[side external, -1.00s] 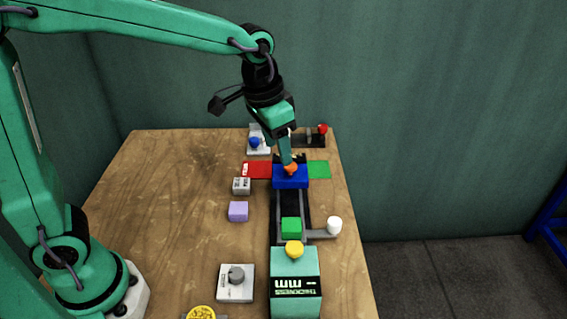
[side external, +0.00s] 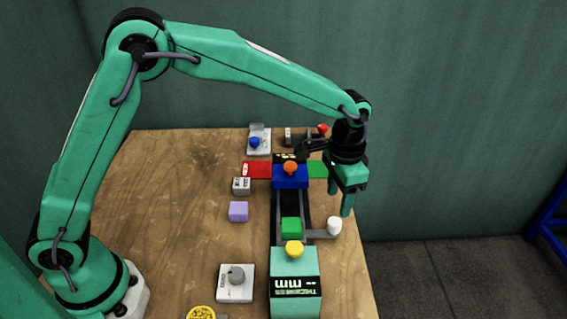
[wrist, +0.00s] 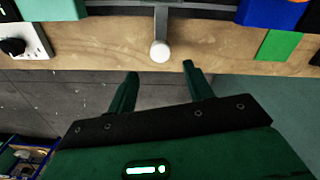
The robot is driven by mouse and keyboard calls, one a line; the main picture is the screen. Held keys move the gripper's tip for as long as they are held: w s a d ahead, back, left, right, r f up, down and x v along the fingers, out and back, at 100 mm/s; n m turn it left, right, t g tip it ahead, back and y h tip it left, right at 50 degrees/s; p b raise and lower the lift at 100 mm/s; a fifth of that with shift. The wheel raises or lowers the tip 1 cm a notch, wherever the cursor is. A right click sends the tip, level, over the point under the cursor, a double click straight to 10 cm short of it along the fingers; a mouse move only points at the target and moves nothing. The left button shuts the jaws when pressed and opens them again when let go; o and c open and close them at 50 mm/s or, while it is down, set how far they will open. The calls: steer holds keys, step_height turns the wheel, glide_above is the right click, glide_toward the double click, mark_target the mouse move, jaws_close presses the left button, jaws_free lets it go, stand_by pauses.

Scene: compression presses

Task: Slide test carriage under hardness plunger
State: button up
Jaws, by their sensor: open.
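In the side view, a green block (side external: 291,227) sits on a dark rail track (side external: 290,201). A grey side bar (side external: 320,233) with a white knob (side external: 334,225) reaches out to its right. A blue press block with an orange knob (side external: 291,178) stands over the track's far end; which part is the plunger I cannot tell. My gripper (side external: 340,203) is open and empty, pointing down near the white knob. In the wrist view, the white knob (wrist: 160,51) lies just beyond and between my open fingertips (wrist: 160,72), apparently not touching them.
A teal thickness gauge with a yellow knob (side external: 295,281) stands at the track's near end. Red (side external: 257,170) and green (side external: 318,170) pads flank the blue block. A lilac block (side external: 238,211) and a grey block (side external: 241,186) lie left. The table's right edge is close to the knob.

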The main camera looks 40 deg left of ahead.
mark_target(335, 221)
steer(key=shift+f, duration=0.15)
steer(key=shift+f, duration=3.75)
jaws_close()
steer(key=w+a, duration=0.9)
steer(key=shift+r, duration=0.1)
